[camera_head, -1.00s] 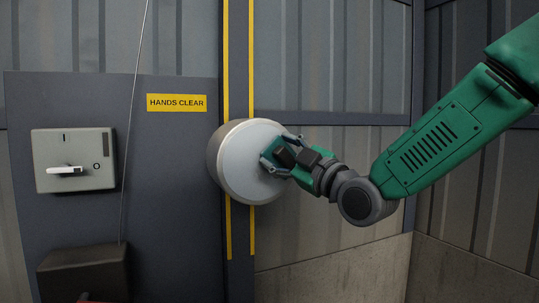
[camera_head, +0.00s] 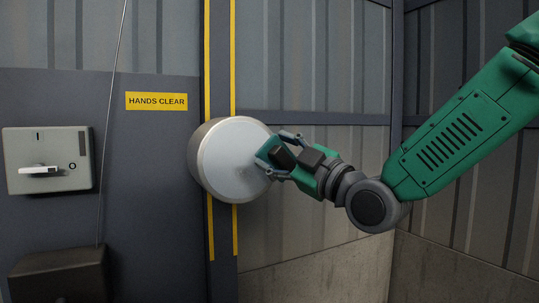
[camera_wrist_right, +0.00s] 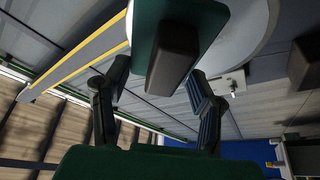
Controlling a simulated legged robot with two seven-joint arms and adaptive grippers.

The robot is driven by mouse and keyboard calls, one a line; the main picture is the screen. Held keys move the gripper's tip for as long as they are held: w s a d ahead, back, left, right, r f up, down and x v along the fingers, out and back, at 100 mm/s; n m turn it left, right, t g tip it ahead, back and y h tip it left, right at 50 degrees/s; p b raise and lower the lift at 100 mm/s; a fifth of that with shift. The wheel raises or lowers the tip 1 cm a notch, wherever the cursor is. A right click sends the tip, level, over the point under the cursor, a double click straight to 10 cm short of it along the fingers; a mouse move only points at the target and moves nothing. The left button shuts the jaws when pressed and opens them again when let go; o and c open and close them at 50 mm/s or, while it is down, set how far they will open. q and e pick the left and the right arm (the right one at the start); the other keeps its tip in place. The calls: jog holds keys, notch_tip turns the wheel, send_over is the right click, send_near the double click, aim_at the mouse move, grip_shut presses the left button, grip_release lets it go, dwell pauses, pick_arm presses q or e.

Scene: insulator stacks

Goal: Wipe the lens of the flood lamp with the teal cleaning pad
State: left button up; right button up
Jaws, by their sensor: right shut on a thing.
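The flood lamp is a grey round housing on the wall post, with a pale round lens (camera_head: 228,160) facing me. My right gripper (camera_head: 284,158) is at the lens's right edge, shut on the dark handle block of the teal cleaning pad (camera_head: 265,151). The pad overlaps the right part of the lens; I cannot tell whether it touches. In the right wrist view, the pad (camera_wrist_right: 145,40) is a dark teal plate before the pale lens (camera_wrist_right: 252,28). The right gripper's fingers (camera_wrist_right: 160,92) are either side of the handle. My left gripper is not in view.
A grey switch box (camera_head: 48,160) with a white lever is on the panel at left, below and left of a yellow HANDS CLEAR sign (camera_head: 156,101). A thin cable (camera_head: 110,110) hangs to a dark box (camera_head: 60,272). The wall right of the lamp is clear below my arm.

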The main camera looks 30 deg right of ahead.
jog(key=shift+s, duration=0.4)
jog(key=shift+s+r+p, duration=0.15)
jog(key=shift+s+p, duration=0.7)
jog(key=shift+p, duration=0.3)
jog(key=shift+s+p, duration=0.35)
jog(key=shift+s, duration=0.35)
jog(key=shift+w+f, duration=0.1)
jog(key=shift+f, duration=0.1)
